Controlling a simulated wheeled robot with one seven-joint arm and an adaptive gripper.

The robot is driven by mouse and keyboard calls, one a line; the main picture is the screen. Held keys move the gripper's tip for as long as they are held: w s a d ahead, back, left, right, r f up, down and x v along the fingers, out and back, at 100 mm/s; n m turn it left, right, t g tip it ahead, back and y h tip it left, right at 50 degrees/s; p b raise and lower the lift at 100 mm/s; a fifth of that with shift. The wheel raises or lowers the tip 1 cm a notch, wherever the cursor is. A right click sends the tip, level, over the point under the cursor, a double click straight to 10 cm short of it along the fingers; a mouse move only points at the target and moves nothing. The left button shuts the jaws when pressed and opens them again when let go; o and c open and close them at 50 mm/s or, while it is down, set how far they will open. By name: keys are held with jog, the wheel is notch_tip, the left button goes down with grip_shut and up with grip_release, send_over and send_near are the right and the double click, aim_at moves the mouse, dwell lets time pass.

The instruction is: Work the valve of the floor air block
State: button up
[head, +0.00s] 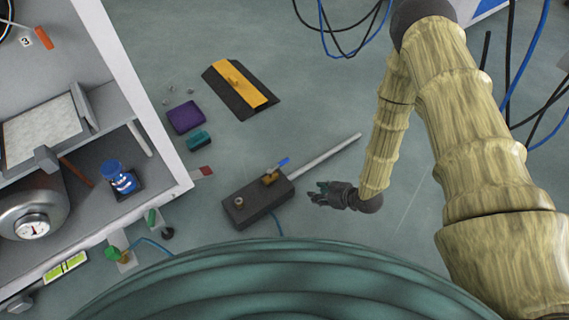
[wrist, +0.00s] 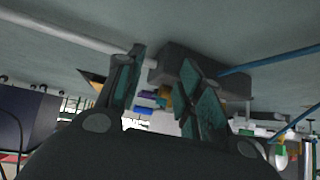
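The floor air block (head: 258,204) is a dark box on the floor, and it shows in the wrist view (wrist: 225,88) just beyond the fingers. The lever points up and to the right. My gripper (head: 317,194) is a little right of the block, apart from the lever. In the wrist view its two fingers (wrist: 162,60) stand apart with nothing clearly held. A brassy piece shows between them, partly hidden by the right finger.
A grey pipe (head: 328,158) runs from the block to the upper right. A blue hose (head: 277,226) leaves its lower side. A yellow-and-black plate (head: 238,87), a purple box (head: 185,117) and a teal box (head: 199,140) lie beyond. A white-edged cabinet (head: 150,110) stands left.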

jog(key=w+a+r+n+y+b, duration=0.1)
jog(key=w+a+n+y, duration=0.35)
jog(key=w+n, duration=0.4)
jog(key=n+g+y+b, duration=0.35)
jog(key=n+g, duration=0.65)
jog(key=n, duration=0.5)
send_near(284, 161)
jog(key=shift+g, duration=0.3)
jog(key=b+x, duration=0.1)
jog(key=x, duration=0.2)
jog(key=f+b+x, duration=0.1)
jog(key=x, duration=0.2)
jog(key=b+x, duration=0.1)
jog(key=x, duration=0.2)
jog(key=shift+w+d+f+b, duration=0.1)
jog(key=shift+w+f+b, duration=0.05)
jog(key=shift+w+b, duration=0.2)
jog(key=shift+s+a, duration=0.25)
jog(key=shift+a, duration=0.35)
grip_shut()
